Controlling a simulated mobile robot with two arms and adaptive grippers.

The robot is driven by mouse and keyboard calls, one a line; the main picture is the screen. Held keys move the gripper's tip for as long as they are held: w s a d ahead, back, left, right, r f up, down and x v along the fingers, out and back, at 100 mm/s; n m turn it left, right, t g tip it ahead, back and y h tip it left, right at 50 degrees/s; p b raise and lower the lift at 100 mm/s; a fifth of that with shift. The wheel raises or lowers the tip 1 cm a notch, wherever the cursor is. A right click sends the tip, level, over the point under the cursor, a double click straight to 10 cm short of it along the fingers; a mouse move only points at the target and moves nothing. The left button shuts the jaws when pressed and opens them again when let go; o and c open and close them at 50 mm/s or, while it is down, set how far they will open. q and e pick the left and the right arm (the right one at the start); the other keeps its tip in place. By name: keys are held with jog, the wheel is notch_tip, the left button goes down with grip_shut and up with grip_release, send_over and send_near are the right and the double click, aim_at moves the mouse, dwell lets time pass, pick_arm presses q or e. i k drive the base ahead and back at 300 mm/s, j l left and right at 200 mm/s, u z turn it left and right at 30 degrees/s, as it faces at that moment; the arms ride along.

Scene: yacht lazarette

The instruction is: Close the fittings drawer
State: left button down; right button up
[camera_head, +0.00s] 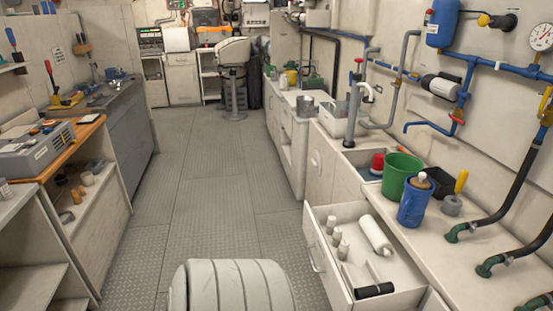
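The fittings drawer (325,272) is open, sticking out into the aisle from the white counter on the right. Its front panel faces left and carries a handle (312,256). Inside lie a white cylinder (375,234), several small grey-white fittings (337,236) and a tool with a black grip (374,290). The contents appear to sit low, and the near end of the drawer is close to the bottom of the picture. Neither of my grippers is in view.
A green bucket (402,177) and a blue container (415,203) stand on the counter above the drawer. Black hoses (500,210) run to the counter at far right. A wooden-topped bench (77,147) lines the left. The plated floor (200,170) between is clear.

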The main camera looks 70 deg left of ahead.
aim_at(362, 267)
jog(key=u, duration=0.45)
jog(key=j+u, duration=0.1)
jog(key=u, duration=0.35)
jog(key=j+u, duration=0.1)
jog(key=u, duration=0.35)
jog(key=j+u, duration=0.1)
jog(key=u, duration=0.35)
jog(key=k, duration=0.05)
